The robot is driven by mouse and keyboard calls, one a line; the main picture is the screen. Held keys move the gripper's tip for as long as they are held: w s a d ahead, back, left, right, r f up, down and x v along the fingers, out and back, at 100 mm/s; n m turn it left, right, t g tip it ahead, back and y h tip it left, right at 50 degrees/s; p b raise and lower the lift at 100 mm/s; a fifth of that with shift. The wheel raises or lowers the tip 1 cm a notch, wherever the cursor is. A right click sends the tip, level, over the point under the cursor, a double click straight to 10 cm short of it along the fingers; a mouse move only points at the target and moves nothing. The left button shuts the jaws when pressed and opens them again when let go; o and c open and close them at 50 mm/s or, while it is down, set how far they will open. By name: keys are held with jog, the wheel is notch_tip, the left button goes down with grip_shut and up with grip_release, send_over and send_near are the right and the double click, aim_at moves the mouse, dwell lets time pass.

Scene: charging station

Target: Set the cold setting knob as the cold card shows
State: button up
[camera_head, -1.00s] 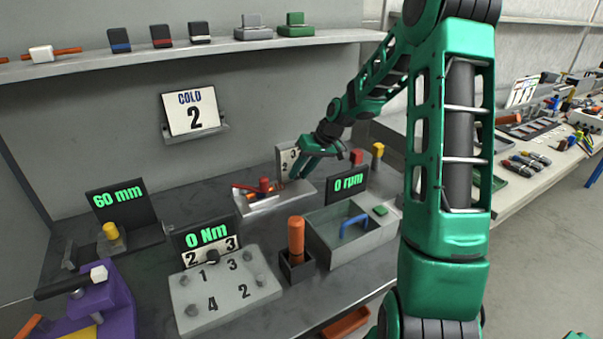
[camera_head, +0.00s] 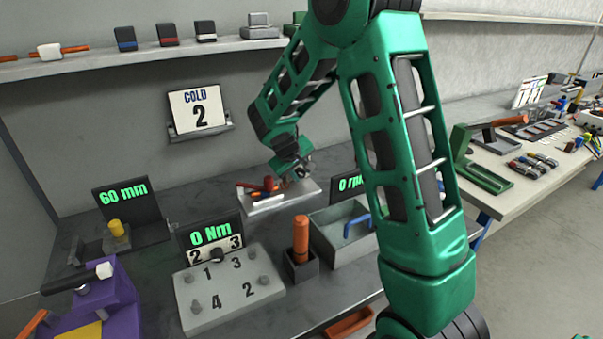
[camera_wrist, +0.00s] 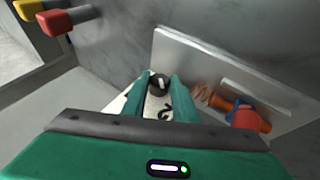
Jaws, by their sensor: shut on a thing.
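The cold card (camera_head: 198,110) stands on a small wall ledge and reads "COLD 2". My gripper (camera_head: 303,172) is at the back of the bench, in front of the wall. In the wrist view my gripper (camera_wrist: 160,90) is shut on a small dark knob (camera_wrist: 158,81) with a white mark. The knob sits on a white dial plate (camera_wrist: 158,108), where a "2" shows between the fingers. The fingers hide the plate's other numbers, and I cannot tell which number the mark points to. In the head view my gripper hides the knob.
A light tray (camera_head: 270,205) with red, blue and orange parts lies close beside my gripper. A torque panel (camera_head: 228,292) with its own dial reads "0 Nm". An orange-handled tool (camera_head: 300,238) stands in a dark holder. A grey bin (camera_head: 335,240) is to its right.

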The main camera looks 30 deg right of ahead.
jog(key=shift+a+f+h, duration=0.2)
jog(key=shift+f+h, duration=0.05)
jog(key=shift+h, duration=0.65)
jog(key=shift+s, duration=0.1)
jog(key=o, duration=1.1)
jog(key=shift+c, duration=0.2)
jog(key=shift+a+r, duration=0.15)
jog(key=shift+r, duration=0.1)
jog(key=v, duration=1)
